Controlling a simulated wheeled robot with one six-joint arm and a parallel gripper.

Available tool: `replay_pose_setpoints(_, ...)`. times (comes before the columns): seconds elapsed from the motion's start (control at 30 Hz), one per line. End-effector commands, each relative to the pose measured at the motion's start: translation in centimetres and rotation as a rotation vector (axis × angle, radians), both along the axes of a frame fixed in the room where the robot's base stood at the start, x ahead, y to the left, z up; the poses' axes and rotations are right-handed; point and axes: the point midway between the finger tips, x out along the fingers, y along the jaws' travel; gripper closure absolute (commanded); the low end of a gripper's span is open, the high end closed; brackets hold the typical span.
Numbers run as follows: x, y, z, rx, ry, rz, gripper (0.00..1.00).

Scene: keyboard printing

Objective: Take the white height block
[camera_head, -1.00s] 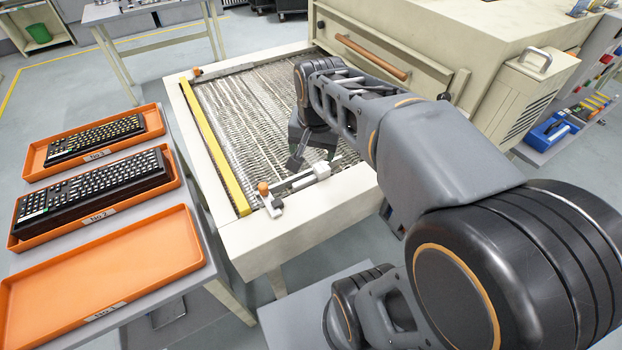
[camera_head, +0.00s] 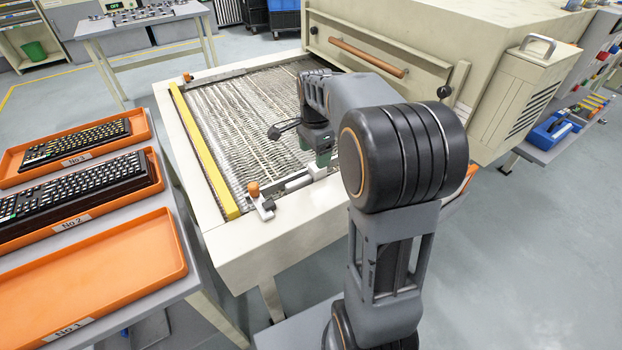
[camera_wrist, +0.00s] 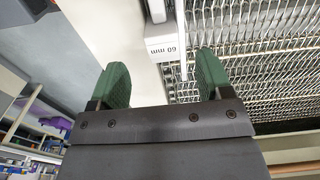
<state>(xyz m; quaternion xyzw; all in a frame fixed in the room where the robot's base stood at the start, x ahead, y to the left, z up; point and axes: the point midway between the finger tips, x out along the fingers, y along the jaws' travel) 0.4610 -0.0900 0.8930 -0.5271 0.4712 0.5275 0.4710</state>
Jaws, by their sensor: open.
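The white height block, marked "60 mm" (camera_wrist: 165,42), lies ahead of and between the fingertips in the wrist view, at the edge of the wire mesh. In the head view, a small white piece just below my gripper (camera_head: 318,172) appears to be this block, partly hidden by the arm. My gripper (camera_wrist: 162,78) has two green fingers, spread apart and empty. In the head view my gripper (camera_head: 322,158) hangs over the near edge of the mesh conveyor. I cannot tell whether it touches the block.
The mesh conveyor (camera_head: 235,125) has a yellow bar (camera_head: 205,152) on its left and an orange-knobbed stop (camera_head: 256,196) near the front corner. A cream machine (camera_head: 440,50) stands behind. Orange trays, two holding keyboards (camera_head: 80,190), sit at left; the front tray (camera_head: 90,275) is empty.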

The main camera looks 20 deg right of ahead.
Motion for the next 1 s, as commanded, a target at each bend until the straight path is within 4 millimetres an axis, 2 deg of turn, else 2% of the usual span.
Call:
replay_pose_setpoints(0.17, 0.0, 0.0, -1.1, 0.001, 0.002, 0.001, 0.28)
replay_pose_setpoints(0.4, 0.2, 0.1, -4.4, 0.001, 0.003, 0.002, 0.28)
replay_pose_setpoints(0.5, 0.2, 0.1, -5.1, 0.0, 0.0, 0.002, 0.28)
replay_pose_setpoints(0.8, 0.2, 0.1, -5.5, 0.0, -0.001, 0.002, 0.28)
replay_pose_setpoints(1.0, 0.2, 0.1, -5.5, 0.0, -0.001, 0.002, 0.45)
